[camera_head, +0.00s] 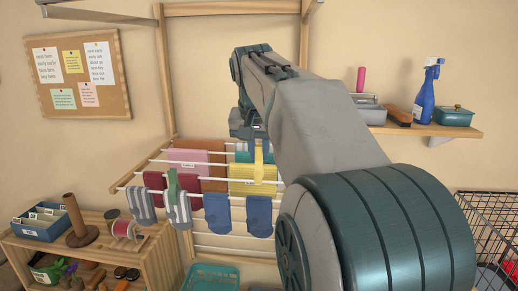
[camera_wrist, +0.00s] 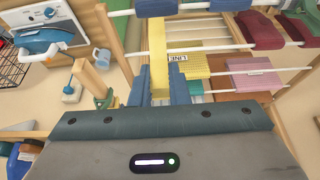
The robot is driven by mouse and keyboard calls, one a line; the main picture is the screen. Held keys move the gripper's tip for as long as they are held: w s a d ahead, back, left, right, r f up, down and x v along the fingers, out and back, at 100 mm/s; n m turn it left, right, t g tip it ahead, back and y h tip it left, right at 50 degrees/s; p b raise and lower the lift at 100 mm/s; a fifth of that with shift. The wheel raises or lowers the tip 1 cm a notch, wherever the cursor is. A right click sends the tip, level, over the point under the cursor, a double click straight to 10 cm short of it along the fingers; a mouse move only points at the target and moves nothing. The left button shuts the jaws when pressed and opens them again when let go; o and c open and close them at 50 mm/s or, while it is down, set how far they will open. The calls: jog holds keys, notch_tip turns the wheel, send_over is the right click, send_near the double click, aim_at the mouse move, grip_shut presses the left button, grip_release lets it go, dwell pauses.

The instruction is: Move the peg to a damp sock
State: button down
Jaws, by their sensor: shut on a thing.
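My gripper (camera_head: 250,130) is shut on a yellow peg (camera_wrist: 157,48), held upright between the blue fingers in the wrist view (camera_wrist: 159,82). Two blue socks, one at the left (camera_head: 217,213) and one at the right (camera_head: 259,217), hang from the front bar. A grey striped sock (camera_head: 141,206) and another grey sock (camera_head: 178,210) hang further left. I cannot tell which socks are damp.
The drying rack (camera_head: 150,178) carries pink, dark red and yellow cloths (camera_head: 253,180) on white bars. A wooden shelf (camera_head: 430,129) with a blue spray bottle (camera_head: 426,95) is at the right.

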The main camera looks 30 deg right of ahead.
aim_at(259, 171)
jog(key=shift+f+b, duration=2.8)
jog(key=shift+f, duration=0.9)
jog(key=c, duration=1.3)
grip_release()
jog(key=shift+r, duration=0.1)
jog(key=v, duration=1.3)
jog(key=shift+s+r+p, duration=0.15)
jog(key=shift+r+p, duration=0.1)
jog(key=shift+p, duration=0.15)
jog(key=s+a+f+n+y, duration=0.1)
jog(key=s+f, duration=0.4)
jog(key=f, duration=0.5)
jog(key=s+a+f+n, duration=0.3)
jog(key=a+f, duration=0.3)
jog(key=f, duration=0.5)
jog(key=s+a+f+n+y, duration=0.1)
jog(key=s+a+f+n, duration=0.2)
jog(key=s+f, duration=0.3)
notch_tip(259, 171, down, 5)
jog(key=shift+s+a+f+y, duration=0.2)
jog(key=shift+s+a+y, duration=0.15)
jog(key=shift+a, duration=0.1)
